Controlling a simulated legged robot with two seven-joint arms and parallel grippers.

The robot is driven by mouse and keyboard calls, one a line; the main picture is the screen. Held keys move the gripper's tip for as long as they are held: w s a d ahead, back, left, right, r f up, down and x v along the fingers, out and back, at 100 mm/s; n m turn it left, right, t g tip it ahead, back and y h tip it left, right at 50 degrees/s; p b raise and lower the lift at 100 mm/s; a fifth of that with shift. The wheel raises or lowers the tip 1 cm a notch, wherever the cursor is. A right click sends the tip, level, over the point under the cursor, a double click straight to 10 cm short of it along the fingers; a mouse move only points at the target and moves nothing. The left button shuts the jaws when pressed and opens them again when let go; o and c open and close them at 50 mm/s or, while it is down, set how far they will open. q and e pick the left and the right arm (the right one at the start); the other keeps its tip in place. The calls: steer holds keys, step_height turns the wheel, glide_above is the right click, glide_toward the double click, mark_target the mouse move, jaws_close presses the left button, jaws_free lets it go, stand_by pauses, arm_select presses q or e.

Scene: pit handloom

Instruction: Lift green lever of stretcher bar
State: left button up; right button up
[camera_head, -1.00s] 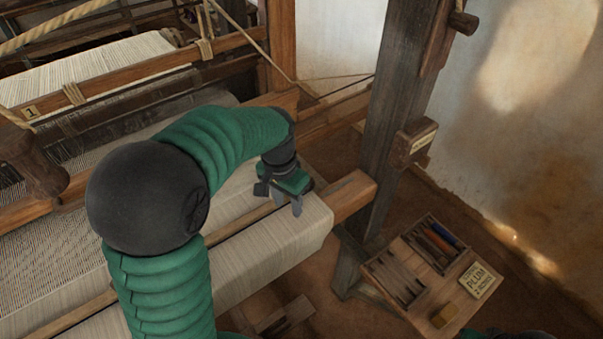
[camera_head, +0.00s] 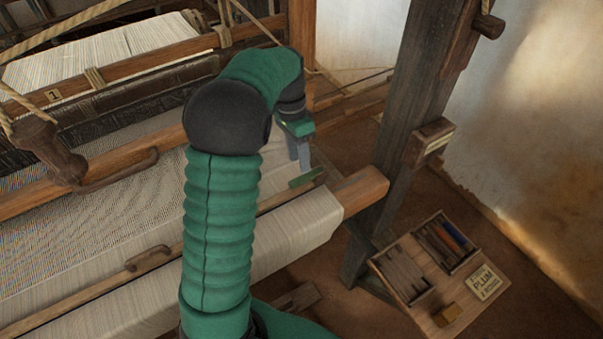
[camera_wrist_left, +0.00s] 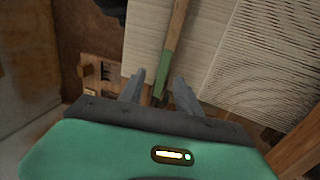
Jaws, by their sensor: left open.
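The green lever (camera_head: 308,178) sits at the right end of the stretcher bar (camera_head: 268,204), a thin wooden bar lying across the pale cloth. In the left wrist view the green lever (camera_wrist_left: 166,72) continues the line of the wooden bar (camera_wrist_left: 179,22). My left gripper (camera_head: 299,165) is open, fingers pointing down, just behind the lever in the head view. In the wrist view the lever's near end appears between the two open fingers (camera_wrist_left: 158,80); I cannot tell whether they touch it. My right gripper is not in view.
A thick wooden beam end (camera_head: 362,191) juts out right of the lever, near the dark upright post (camera_head: 400,125). A tool tray (camera_head: 408,287) lies low at the right. A wooden handle (camera_head: 120,172) sits on the loom at left.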

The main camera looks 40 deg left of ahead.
mark_target(300, 178)
arm_select(q)
step_height(300, 178, down, 6)
steer(key=shift+f+p, duration=0.2)
steer(key=shift+p, duration=0.2)
steer(key=shift+s+a+f, duration=0.2)
steer(key=shift+d, duration=0.3)
steer(key=shift+c, duration=0.6)
steer(key=shift+w+d+r, duration=0.1)
steer(key=shift+d, duration=0.15)
steer(key=c, duration=0.5)
jaws_close()
steer(key=shift+a, duration=0.3)
steer(key=shift+d, duration=0.15)
